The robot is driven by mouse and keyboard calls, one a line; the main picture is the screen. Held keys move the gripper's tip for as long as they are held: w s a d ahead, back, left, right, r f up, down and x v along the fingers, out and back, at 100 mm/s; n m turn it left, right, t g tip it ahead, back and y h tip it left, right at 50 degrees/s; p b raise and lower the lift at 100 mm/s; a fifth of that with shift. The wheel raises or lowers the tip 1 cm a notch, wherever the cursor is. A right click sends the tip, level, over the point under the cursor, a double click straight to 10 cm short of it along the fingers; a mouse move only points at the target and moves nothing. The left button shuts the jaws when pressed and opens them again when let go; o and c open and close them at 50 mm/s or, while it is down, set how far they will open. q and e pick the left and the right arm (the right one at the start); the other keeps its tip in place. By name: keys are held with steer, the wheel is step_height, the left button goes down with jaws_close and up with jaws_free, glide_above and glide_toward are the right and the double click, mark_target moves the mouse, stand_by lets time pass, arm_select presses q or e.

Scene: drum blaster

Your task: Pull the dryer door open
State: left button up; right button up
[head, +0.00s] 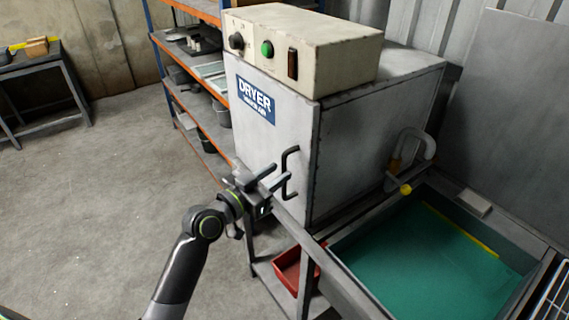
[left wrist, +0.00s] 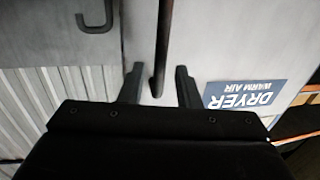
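The dryer (head: 275,150) is a grey metal box with a blue label (head: 255,102), and its door looks closed. A dark bar handle (head: 287,175) stands upright on its front face near the right edge. My left gripper (head: 275,178) is open at the handle, fingers pointing toward the front face. In the left wrist view, the handle (left wrist: 162,50) runs between the two spread fingers of the gripper (left wrist: 160,85), with gaps visible on both sides. The label shows upside down there at the right (left wrist: 258,93). My right gripper is not in view.
A control box (head: 300,50) with a knob and green button sits on the dryer. A sink-like trough with a green bottom (head: 425,265) lies right. A red bin (head: 292,268) is below the dryer. Orange shelving (head: 160,60) stands behind. Floor at left is clear.

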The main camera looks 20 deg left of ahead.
arm_select(q)
steer(key=shift+x, duration=1.7)
jaws_close()
